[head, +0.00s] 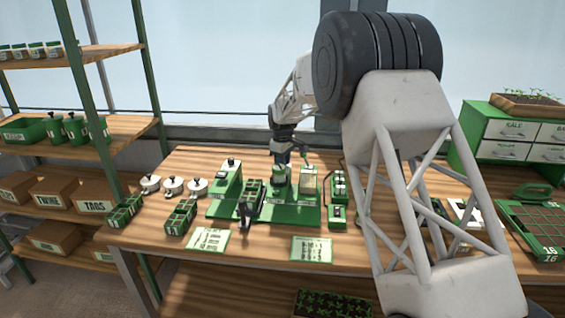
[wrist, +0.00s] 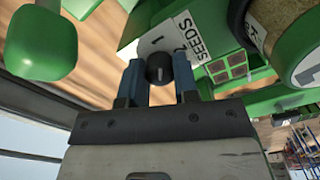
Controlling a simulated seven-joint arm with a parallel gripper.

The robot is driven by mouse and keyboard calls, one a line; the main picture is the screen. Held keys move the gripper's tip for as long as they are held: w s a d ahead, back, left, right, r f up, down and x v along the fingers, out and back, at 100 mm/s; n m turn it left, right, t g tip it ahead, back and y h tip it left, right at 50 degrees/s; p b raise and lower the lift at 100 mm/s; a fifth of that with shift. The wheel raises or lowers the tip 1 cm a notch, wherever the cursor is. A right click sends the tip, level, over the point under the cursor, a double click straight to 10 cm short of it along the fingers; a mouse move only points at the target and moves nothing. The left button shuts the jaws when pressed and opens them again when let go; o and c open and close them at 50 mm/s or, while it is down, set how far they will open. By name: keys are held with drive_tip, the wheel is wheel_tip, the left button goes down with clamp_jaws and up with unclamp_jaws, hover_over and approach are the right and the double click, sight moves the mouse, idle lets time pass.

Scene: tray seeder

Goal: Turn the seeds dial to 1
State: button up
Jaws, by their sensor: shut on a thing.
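The seeds dial (wrist: 159,68) is a small dark round knob in the wrist view. It sits in front of a white plate (wrist: 186,38) printed "SEEDS", with a "1" legible above the knob; other marks are partly covered. My gripper (wrist: 160,82) has its two blue fingers on either side of the knob and is shut on it. In the head view my gripper (head: 282,160) reaches down at the back of the green seeder (head: 265,214). The dial cannot be made out there, so its setting is clear in neither view.
A green knob-like part (wrist: 45,42) and a round green-rimmed container (wrist: 290,40) stand close to my gripper. Two printed cards (head: 312,249) lie in front. A seed tray (head: 540,225) is at the right.

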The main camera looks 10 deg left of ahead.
drive_tip(key=shift+r+n, duration=0.1)
drive_tip(key=shift+n, duration=0.4)
drive_tip(key=o, duration=0.9)
drive_tip(key=shift+o, duration=0.2)
drive_tip(key=shift+r, duration=3.85)
